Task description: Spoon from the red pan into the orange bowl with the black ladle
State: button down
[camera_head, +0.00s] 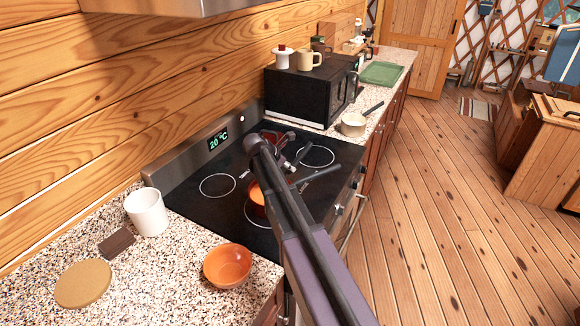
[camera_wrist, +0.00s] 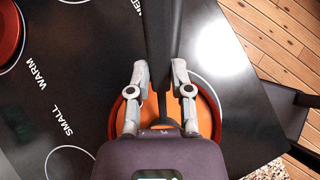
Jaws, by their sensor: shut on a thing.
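The red pan (camera_head: 256,209) stands on the front of the black stove, partly hidden by my arm in the head view. Orange contents (camera_head: 257,193) show inside it. In the wrist view the red rim of the pan (camera_wrist: 116,118) and its orange contents (camera_wrist: 207,113) lie beneath my gripper (camera_wrist: 161,70). My gripper is shut on the black ladle (camera_wrist: 162,35), whose dark handle runs up between the fingers. The ladle's scoop is hidden, so I cannot tell whether it holds anything. The orange bowl (camera_head: 228,266) sits on the speckled counter, in front of the stove.
Another red pot (camera_head: 271,138) stands at the stove's back; its edge shows in the wrist view (camera_wrist: 9,32). A white mug (camera_head: 147,212), a brown slab (camera_head: 116,242) and a cork mat (camera_head: 83,284) lie left of the bowl. A black microwave (camera_head: 300,95) stands beyond the stove.

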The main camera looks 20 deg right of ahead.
jog(key=shift+a+f, duration=0.15)
jog(key=shift+f, duration=0.2)
jog(key=shift+s+a+r, duration=0.1)
jog(key=shift+a, duration=0.05)
jog(key=shift+s+a+f+y+p, duration=0.1)
jog(key=shift+a+f+y+p, duration=0.3)
jog(key=shift+y, duration=0.3)
jog(key=shift+g, duration=0.3)
jog(key=shift+r, duration=0.2)
